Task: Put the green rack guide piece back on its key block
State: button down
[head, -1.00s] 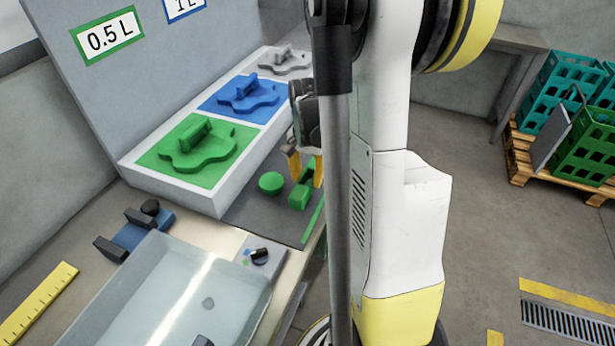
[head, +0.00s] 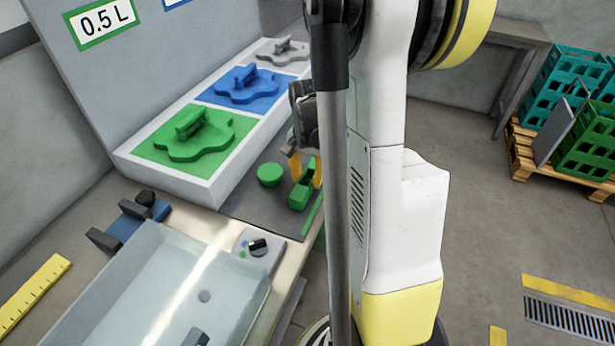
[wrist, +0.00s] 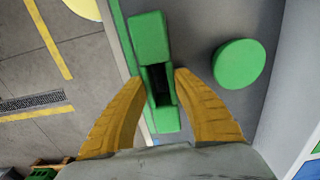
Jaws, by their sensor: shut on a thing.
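My gripper (wrist: 163,78) has its yellow fingers closed on a green piece (wrist: 150,38). The piece has a tall block at one end, a lower block at the other and a dark slot between. In the head view my gripper (head: 306,172) and the held green piece (head: 299,199) are at the right of the dark mat, partly hidden by my arm. Whether the piece touches the mat is unclear. A round green piece (head: 270,174) sits on the mat to its left, and it shows at the right in the wrist view (wrist: 239,63). I cannot make out the key block for certain.
A white stand carries wavy plates with handles: green (head: 200,146), blue (head: 246,86) and grey (head: 284,51). A green strip (head: 312,214) runs along the mat's edge. Crates stand at right.

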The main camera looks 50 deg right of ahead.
jog(key=shift+f, duration=0.35)
jog(key=c, duration=1)
grip_release()
jog(key=shift+r, duration=0.1)
notch_tip(320, 180, up, 12)
jog(key=shift+f, duration=0.1)
